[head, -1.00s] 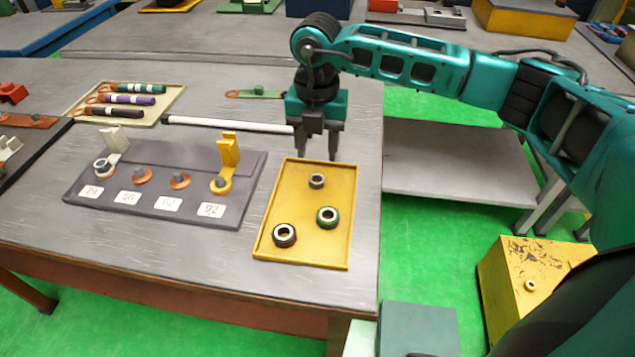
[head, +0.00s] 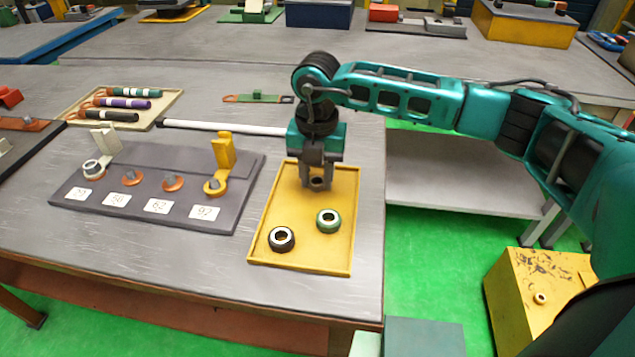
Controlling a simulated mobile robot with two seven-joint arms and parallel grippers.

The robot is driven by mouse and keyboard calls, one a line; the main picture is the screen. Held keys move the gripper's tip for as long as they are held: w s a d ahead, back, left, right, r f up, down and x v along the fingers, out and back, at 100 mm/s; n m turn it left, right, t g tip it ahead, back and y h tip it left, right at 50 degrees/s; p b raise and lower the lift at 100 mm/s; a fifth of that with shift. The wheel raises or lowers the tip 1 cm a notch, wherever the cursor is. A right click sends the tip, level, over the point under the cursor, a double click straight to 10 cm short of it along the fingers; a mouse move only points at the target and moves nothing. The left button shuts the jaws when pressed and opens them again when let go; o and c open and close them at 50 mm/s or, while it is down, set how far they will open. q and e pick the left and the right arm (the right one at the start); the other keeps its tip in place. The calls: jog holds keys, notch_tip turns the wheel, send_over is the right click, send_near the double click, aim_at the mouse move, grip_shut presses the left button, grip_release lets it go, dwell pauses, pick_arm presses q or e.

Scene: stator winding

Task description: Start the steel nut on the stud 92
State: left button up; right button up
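The small steel nut (head: 317,183) is in the yellow tray (head: 265,246), near its far end. My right gripper (head: 316,182) points down over it, with a finger on each side of the nut. I cannot tell whether the fingers press on it. Stud 92 (head: 214,185) stands at the right end of the grey terminal block (head: 190,152), behind the label reading 92. A yellow lug with an upright tab (head: 223,152) sits around this stud, and no nut shows on it. My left gripper is not in view.
A dark nut (head: 281,239) and a green nut (head: 328,221) lie nearer in the tray. The leftmost stud carries a nut (head: 92,168) and a white lug. A white rod (head: 225,127) lies behind the block. A tray of coloured cylinders (head: 78,113) is at the back left.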

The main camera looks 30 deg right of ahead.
jog(key=c, duration=0.5)
notch_tip(320, 180, up, 9)
jog(key=p, duration=0.6)
jog(key=shift+a, duration=0.1)
dwell(0.4)
